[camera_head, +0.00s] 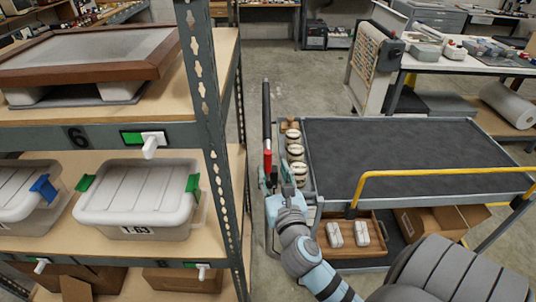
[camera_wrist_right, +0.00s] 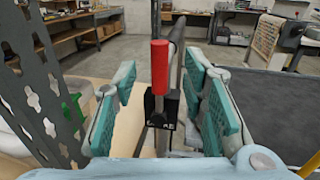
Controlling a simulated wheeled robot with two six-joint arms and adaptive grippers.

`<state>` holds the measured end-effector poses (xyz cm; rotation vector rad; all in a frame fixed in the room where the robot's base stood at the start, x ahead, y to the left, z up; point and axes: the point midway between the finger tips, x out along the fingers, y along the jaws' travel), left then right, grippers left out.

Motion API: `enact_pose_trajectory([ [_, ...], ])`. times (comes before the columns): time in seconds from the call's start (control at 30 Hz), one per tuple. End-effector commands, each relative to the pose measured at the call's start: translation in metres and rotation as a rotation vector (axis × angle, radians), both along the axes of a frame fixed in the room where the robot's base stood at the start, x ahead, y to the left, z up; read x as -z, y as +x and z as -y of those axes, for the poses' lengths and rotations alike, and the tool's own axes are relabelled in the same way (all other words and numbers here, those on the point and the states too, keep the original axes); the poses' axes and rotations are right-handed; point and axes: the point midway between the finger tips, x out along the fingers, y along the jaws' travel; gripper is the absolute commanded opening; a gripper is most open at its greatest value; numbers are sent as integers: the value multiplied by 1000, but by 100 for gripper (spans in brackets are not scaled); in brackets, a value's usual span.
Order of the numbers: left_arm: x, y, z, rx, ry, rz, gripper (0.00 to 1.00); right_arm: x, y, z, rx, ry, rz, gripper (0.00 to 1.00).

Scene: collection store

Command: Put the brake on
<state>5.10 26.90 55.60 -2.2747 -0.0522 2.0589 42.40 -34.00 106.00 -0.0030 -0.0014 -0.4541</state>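The brake lever has a red grip (camera_head: 267,160) and stands upright at the left end of a trolley (camera_head: 400,150), by its tall handle post. In the right wrist view the red grip (camera_wrist_right: 159,66) rises from a black bracket (camera_wrist_right: 160,108) with partly hidden white lettering. My right gripper (camera_head: 273,188) is at the lever. In the right wrist view its teal-padded fingers (camera_wrist_right: 162,95) are wide apart, one on each side of the lever, with gaps to both. My left gripper is not in view.
A metal shelf post (camera_head: 212,120) stands close to the left of my right gripper, with lidded boxes (camera_head: 140,200) on the shelves. Several round items (camera_head: 294,152) sit in a rack beside the lever. A yellow rail (camera_head: 440,172) runs along the trolley's near side.

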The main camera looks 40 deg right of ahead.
Motion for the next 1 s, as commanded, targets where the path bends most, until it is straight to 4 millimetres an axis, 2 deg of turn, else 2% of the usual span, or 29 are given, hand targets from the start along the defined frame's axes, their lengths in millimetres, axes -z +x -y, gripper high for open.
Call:
enact_pose_trajectory([
  [0.1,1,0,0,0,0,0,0,0,29,14,0,-2,1,39],
  [0.3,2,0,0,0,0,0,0,1,58,28,0,2,0,39],
  [0.63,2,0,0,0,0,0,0,1,64,31,0,4,0,39],
  [0.67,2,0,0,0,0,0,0,1,64,31,0,4,0,37],
  [0.9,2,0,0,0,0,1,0,1,64,31,-1,4,0,0],
  [1.0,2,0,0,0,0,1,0,1,64,30,-3,6,-1,0],
])
